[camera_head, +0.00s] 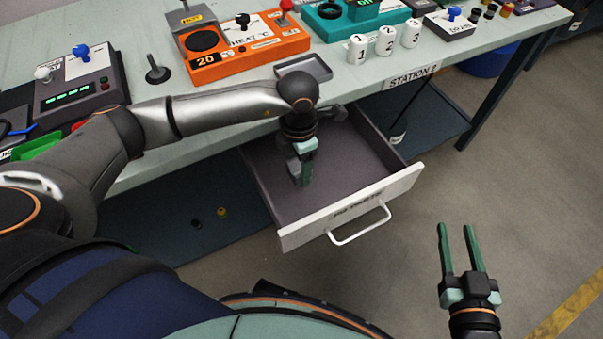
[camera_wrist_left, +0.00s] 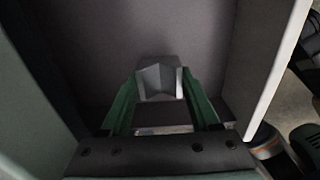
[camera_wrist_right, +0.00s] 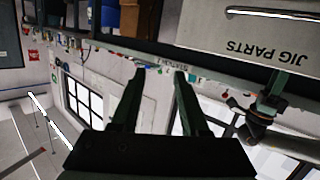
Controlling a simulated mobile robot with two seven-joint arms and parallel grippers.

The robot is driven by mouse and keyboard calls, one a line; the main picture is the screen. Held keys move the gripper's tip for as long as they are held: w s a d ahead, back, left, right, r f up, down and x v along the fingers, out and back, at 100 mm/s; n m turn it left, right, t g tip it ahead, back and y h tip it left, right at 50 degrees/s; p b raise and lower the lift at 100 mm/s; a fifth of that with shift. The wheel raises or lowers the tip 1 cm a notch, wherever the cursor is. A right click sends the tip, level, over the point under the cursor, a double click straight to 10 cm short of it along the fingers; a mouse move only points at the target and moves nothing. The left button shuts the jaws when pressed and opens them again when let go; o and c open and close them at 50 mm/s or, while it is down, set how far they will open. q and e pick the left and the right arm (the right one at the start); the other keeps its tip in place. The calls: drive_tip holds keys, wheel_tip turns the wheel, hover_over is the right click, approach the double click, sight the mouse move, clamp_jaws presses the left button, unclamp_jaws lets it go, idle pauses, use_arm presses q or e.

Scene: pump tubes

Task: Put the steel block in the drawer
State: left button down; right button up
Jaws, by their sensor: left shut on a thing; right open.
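The drawer (camera_head: 350,208) under the bench is pulled open, with a white front and handle. My left gripper (camera_head: 304,180) reaches down inside its walls. In the left wrist view, the gripper (camera_wrist_left: 160,95) is shut on the grey steel block (camera_wrist_left: 158,80), which has a notched face. The drawer's dark floor lies beyond the block; I cannot tell whether the block touches it. In the head view the fingers and arm mostly hide the block. My right gripper (camera_head: 456,230) is open and empty, right of the drawer over the floor.
An empty grey tray (camera_head: 304,68) sits at the bench edge above the drawer. The orange heater unit (camera_head: 245,50) and white numbered cylinders (camera_head: 385,42) stand on the bench. The drawer front shows its JIG PARTS label (camera_wrist_right: 262,52) in the right wrist view. Floor right of the drawer is clear.

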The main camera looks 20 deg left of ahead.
use_arm(q)
drive_tip(key=f, duration=0.1)
drive_tip(key=f+b, duration=0.1)
drive_tip(key=f, duration=0.1)
drive_tip(key=shift+w+d+f, duration=0.15)
drive_tip(key=shift+w+f, duration=0.05)
drive_tip(key=shift+w, duration=0.15)
drive_tip(key=shift+f, duration=0.1)
use_arm(e)
wheel_tip(320, 180, up, 6)
drive_tip(key=n+t+y, duration=0.1)
drive_tip(key=t, duration=0.1)
drive_tip(key=shift+w, duration=0.45)
use_arm(q)
drive_tip(key=shift+f, duration=0.15)
use_arm(e)
drive_tip(key=shift+a+r+t, duration=0.1)
drive_tip(key=shift+r+t, duration=0.25)
drive_tip(key=shift+t, duration=0.05)
use_arm(q)
drive_tip(key=shift+c, duration=2.4)
unclamp_jaws()
drive_tip(key=o, duration=0.4)
drive_tip(key=shift+c, duration=0.2)
use_arm(e)
drive_tip(key=shift+r, duration=0.35)
drive_tip(key=shift+f, duration=0.1)
